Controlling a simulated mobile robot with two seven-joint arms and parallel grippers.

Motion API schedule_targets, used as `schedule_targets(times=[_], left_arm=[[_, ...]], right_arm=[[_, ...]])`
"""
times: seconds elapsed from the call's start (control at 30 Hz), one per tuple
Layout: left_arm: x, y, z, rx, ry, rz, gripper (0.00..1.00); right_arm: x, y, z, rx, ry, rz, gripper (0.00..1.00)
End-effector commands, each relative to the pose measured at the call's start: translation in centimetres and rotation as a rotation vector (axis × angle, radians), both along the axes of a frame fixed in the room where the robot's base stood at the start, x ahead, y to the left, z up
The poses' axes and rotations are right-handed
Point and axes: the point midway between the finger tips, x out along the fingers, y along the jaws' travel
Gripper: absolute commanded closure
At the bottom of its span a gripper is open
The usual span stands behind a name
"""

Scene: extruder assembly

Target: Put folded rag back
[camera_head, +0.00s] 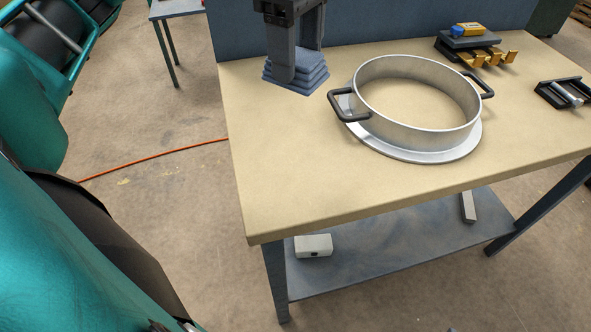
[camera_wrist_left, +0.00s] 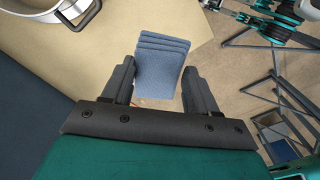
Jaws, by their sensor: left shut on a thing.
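The folded rag (camera_head: 312,78) is a stack of blue-grey layers at the back left corner of the workbench, and it also shows in the left wrist view (camera_wrist_left: 161,62). My left gripper (camera_head: 298,62) comes down over it from above, with one finger on each side. In the left wrist view my left gripper (camera_wrist_left: 160,75) has the rag between its fingers, shut on it. The rag looks to be at or just above the bench top; I cannot tell if it touches. My right gripper is in neither view.
A metal ring with black handles (camera_head: 372,122) stands on the workbench (camera_head: 300,180) just right of the rag. Farther right are a dark holder with brass pieces (camera_head: 470,47) and a small black tray (camera_head: 562,93). The bench's front left is clear. A grey panel (camera_head: 380,22) stands behind.

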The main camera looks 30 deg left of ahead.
Motion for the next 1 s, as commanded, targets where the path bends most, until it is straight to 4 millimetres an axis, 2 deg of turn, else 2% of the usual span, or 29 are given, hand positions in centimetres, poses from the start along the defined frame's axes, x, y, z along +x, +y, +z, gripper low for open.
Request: schedule_targets(times=[0.17,0.4,0.6,1.0], left_arm=[[-0.2,0.1,-2.7,0.001,0.006,0.025,0.7],[-0.2,0.1,-8.9,0.002,0.007,0.025,0.7],[-0.2,0.1,-13.4,0.003,0.005,0.026,0.7],[-0.2,0.1,-17.5,0.002,0.002,0.025,0.7]], right_arm=[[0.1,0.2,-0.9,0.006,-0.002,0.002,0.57],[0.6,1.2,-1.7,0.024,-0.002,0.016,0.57],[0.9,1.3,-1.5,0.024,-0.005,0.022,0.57],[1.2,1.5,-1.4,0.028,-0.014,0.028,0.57]])
